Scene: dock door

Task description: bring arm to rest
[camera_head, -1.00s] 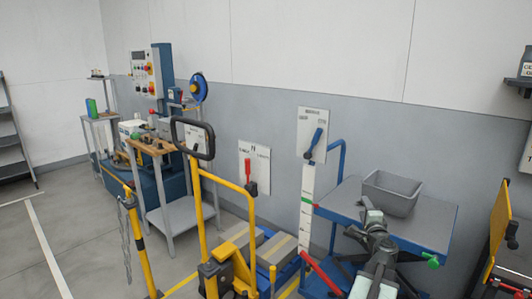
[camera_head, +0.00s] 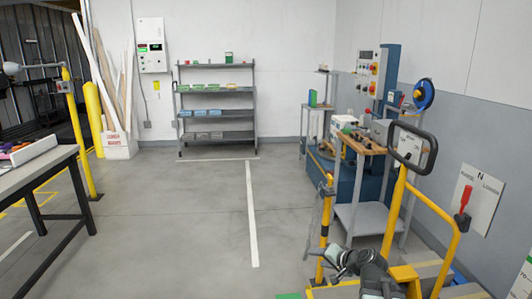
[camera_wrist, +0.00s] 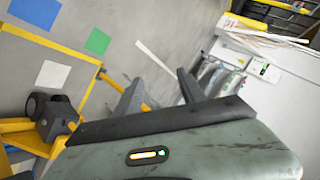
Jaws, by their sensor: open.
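My gripper (camera_wrist: 160,78) shows in the wrist view with its two dark fingers apart. Nothing is between them; bare floor and a white line show beyond. In the head view my arm is folded low at the bottom right, close to a yellow pallet truck (camera_head: 457,235) with a black loop handle. I cannot make out the fingertips clearly there.
A workbench (camera_head: 45,170) stands at the left, near yellow posts (camera_head: 78,140). A shelf rack (camera_head: 217,137) stands at the back wall. A small wood-topped table (camera_head: 363,144) and blue machine stand right. The middle floor is clear.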

